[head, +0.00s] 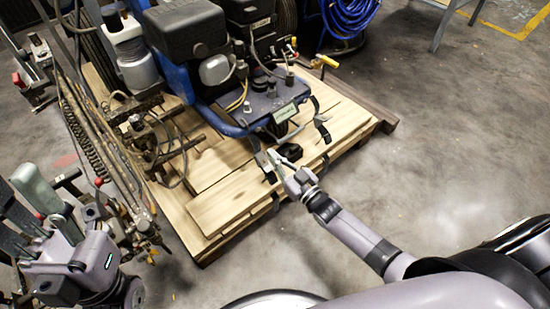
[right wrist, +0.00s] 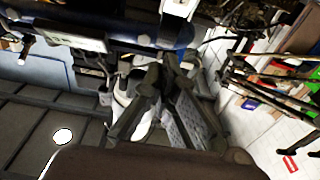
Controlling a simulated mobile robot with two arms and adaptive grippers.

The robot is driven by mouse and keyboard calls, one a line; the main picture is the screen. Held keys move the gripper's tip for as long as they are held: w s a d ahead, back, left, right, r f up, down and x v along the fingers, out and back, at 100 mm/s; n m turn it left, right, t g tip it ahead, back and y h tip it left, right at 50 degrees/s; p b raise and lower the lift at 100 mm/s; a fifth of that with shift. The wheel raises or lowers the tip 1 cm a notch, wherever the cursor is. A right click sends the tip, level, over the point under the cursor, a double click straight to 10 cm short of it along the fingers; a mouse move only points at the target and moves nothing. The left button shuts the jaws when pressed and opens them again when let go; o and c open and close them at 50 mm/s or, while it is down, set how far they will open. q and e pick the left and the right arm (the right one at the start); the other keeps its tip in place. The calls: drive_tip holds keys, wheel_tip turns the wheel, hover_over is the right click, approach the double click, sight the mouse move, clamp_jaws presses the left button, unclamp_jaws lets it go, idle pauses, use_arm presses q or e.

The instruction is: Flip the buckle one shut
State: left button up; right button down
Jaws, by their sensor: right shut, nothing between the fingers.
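The blue and black line striper (head: 265,105) stands on a wooden pallet (head: 225,205). A strap buckle (head: 265,162) sits at the pallet's front edge, partly hidden by my right gripper. A second dark strap buckle (head: 322,128) is to its right; its lever stands up. My right gripper (head: 277,160) is shut and empty, right beside the first buckle; I cannot tell whether it touches. In the right wrist view, its fingers (right wrist: 163,85) come together below the striper's blue edge. My left gripper (head: 32,215) is at the far left, away from the buckles, with its fingers apart.
Hoses, a coiled spring (head: 85,145) and metal rods of the striper stand between my left gripper and the pallet. A coil of blue hose (head: 348,15) lies at the back. The concrete floor on the right (head: 450,140) is clear.

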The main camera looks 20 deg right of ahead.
drive_tip(key=s+d+f+p, duration=0.1)
drive_tip(key=s+d+f, duration=0.2)
drive_tip(key=s, duration=0.5)
drive_tip(key=shift+s+f, duration=0.3)
drive_tip(key=shift+f, duration=0.25)
